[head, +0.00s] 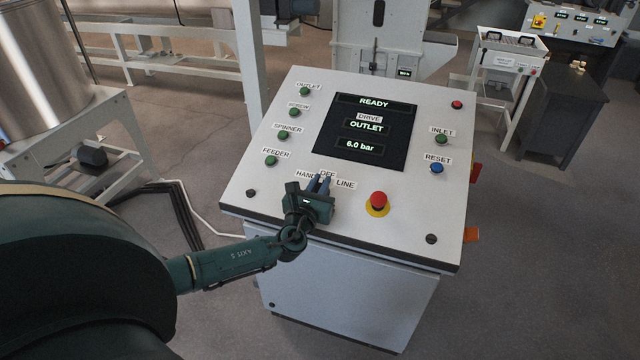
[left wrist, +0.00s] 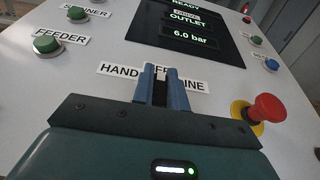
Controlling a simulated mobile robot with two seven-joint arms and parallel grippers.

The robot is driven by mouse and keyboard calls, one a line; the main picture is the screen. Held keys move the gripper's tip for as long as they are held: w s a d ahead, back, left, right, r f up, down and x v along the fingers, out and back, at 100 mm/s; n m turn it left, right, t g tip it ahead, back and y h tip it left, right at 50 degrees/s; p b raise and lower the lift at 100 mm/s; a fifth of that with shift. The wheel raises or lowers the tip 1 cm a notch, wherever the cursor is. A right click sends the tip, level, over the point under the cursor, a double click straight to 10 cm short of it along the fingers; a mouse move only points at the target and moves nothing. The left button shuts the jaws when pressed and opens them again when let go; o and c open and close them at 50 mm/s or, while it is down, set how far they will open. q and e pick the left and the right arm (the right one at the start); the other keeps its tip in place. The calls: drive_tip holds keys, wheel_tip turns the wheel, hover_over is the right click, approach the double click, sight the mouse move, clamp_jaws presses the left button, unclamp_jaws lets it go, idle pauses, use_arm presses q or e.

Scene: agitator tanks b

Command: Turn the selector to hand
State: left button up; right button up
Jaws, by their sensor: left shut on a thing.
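The control panel (head: 235,183) is a white sloped top on a cabinet. The labels HAND (head: 304,174), OFF (head: 327,174) and LINE (head: 345,184) stand at its lower middle. My left gripper (head: 319,184) is over the spot just below these labels. In the left wrist view its two blue fingers (left wrist: 162,90) are close together, with a narrow dark gap between them. My right gripper is not in view.
A red emergency stop (head: 377,201) on a yellow base is right of the gripper. Green FEEDER (head: 271,160) and SPINNER (head: 282,135) buttons are at the left. A dark display (head: 366,131) reads READY, DRIVE OUTLET, 6.0 bar. A blue RESET button (head: 437,168) is at the right.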

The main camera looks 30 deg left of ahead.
use_arm(q)
drive_tip(key=shift+n+y, duration=0.3)
clamp_jaws()
drive_tip(key=n+g+y, duration=0.1)
drive_tip(key=n+y, duration=0.1)
drive_tip(key=n+g+y+p, duration=0.1)
drive_tip(key=n+g+y, duration=0.1)
drive_tip(key=n+y, duration=0.1)
drive_tip(key=shift+f, duration=0.1)
drive_tip(key=shift+s+a+n+g+y+b, duration=0.15)
drive_tip(key=shift+n+g+y+b, duration=0.4)
drive_tip(key=shift+n+g+y, duration=1.75)
drive_tip(key=shift+n+g, duration=0.3)
drive_tip(key=shift+n, duration=0.2)
drive_tip(key=o, duration=0.8)
unclamp_jaws()
drive_tip(key=shift+h, duration=0.3)
